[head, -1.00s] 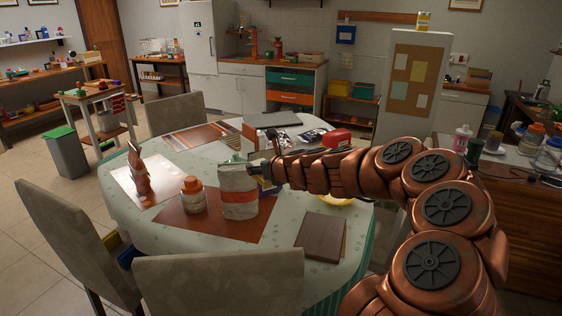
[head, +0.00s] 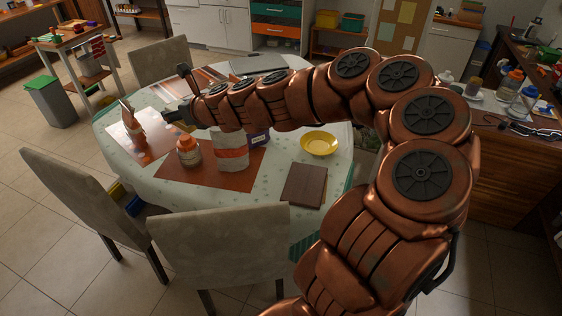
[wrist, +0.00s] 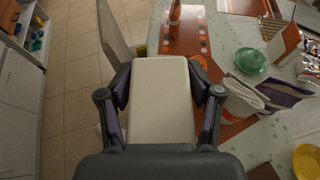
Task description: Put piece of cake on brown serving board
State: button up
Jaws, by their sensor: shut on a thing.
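My gripper (head: 167,117) is above the left part of the table in the head view, its dark fingers pointing left. In the wrist view, my gripper (wrist: 162,92) is shut on a pale cream block (wrist: 160,105) with flat faces and rounded edges. I cannot tell whether this block is the piece of cake, and no other piece of cake can be made out. The dark brown serving board (head: 304,186) lies bare at the table's near right, well away from my gripper. A brown edge at the wrist view's bottom may be the same board.
A paper bag (head: 232,150) and an orange-lidded jar (head: 188,152) stand on a red-brown mat (head: 215,180). A yellow bowl (head: 319,144) is behind the board. A green bowl (wrist: 251,60) shows in the wrist view. Chairs (head: 220,255) flank the table.

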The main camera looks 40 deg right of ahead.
aim_at(304, 183)
jog(key=u, duration=1.4)
jog(key=i, duration=1.3)
jog(key=z, duration=2.8)
